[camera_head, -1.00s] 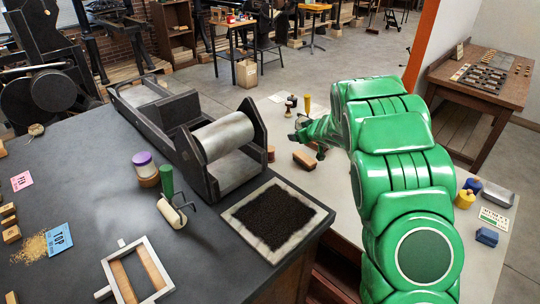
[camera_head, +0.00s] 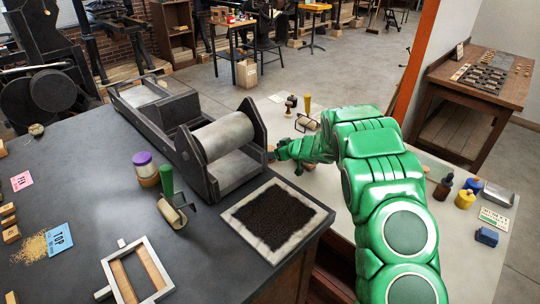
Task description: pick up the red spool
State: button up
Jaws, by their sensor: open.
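I cannot make out a red spool in the head view. My gripper (camera_head: 273,153), small and dark at the end of my green arm, is open and points left beside the right end of the roller press (camera_head: 222,138). I see nothing held in it. My arm crosses the pale table (camera_head: 472,250) and hides part of its top.
The dark bench (camera_head: 85,185) carries a green-handled roller (camera_head: 172,205), a purple-lidded jar (camera_head: 145,168) and a black inked slab (camera_head: 275,215). On the pale table are a yellow-handled roller (camera_head: 307,112), a dark bottle (camera_head: 442,189) and a yellow pot (camera_head: 465,199).

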jog(key=shift+x, duration=2.6)
jog(key=c, duration=1)
